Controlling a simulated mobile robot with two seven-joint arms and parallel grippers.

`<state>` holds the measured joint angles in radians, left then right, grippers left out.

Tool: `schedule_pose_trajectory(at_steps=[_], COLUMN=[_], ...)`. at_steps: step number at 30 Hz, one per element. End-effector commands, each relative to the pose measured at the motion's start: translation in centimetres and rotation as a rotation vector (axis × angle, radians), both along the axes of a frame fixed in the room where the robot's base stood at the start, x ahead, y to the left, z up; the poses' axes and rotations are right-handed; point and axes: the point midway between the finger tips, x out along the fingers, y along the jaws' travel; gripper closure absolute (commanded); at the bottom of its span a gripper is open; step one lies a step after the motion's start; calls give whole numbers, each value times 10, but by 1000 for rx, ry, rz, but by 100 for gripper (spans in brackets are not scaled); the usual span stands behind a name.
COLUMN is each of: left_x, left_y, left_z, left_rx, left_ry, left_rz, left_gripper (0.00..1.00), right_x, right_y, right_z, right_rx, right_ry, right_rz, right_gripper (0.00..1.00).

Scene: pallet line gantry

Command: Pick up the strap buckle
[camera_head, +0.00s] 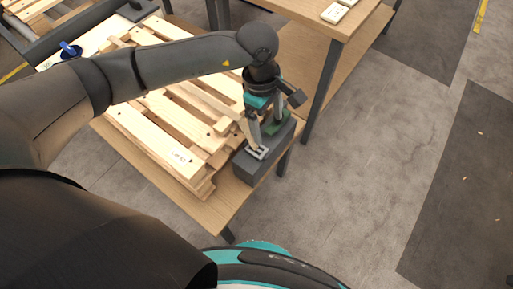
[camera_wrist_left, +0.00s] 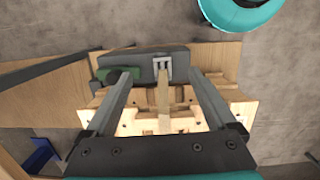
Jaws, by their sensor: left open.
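The strap buckle (camera_head: 258,152) is a small pale metal frame on the top of a dark grey block (camera_head: 247,170) at the table's corner. In the left wrist view the buckle (camera_wrist_left: 162,65) shows between the fingertips, with a tan strip (camera_wrist_left: 163,95) running from it toward the palm. My left gripper (camera_head: 262,132) is open and empty, pointing down over the block. Its fingers (camera_wrist_left: 163,77) stand on either side of the buckle in the picture; I cannot tell the exact height gap. My right gripper is not in view.
A green piece (camera_head: 278,123) lies on the block beside the buckle. A wooden pallet (camera_head: 150,125) fills the table left of the block. A second table (camera_head: 300,8) stands behind. A blue item (camera_head: 70,50) is at the far left. Open floor lies right.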

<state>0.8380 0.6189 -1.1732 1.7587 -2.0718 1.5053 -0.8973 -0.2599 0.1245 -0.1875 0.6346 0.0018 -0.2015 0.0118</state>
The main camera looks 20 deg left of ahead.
Motion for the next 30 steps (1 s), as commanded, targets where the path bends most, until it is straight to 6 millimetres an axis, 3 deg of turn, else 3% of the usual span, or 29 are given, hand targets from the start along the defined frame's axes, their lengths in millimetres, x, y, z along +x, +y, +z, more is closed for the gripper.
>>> schedule_pose_trajectory(at_steps=[3,6,13,18,20,30], left_x=[8,9,8,9,9,10], left_y=[26,33,32,31,31,30], left_z=[0,-7,-55,-86,-93,-111], left_rx=[105,133,130,128,128,126], left_ry=[-15,-15,-11,-13,-14,-15], left_rz=[-12,-14,-14,-13,-13,-13], left_gripper=[10,10,10,10,10,10], right_x=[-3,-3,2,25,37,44], right_y=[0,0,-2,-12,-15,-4], right_z=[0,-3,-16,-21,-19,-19], right_rx=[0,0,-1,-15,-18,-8], right_ry=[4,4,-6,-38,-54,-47], right_rz=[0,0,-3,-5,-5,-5], right_gripper=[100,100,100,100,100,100])
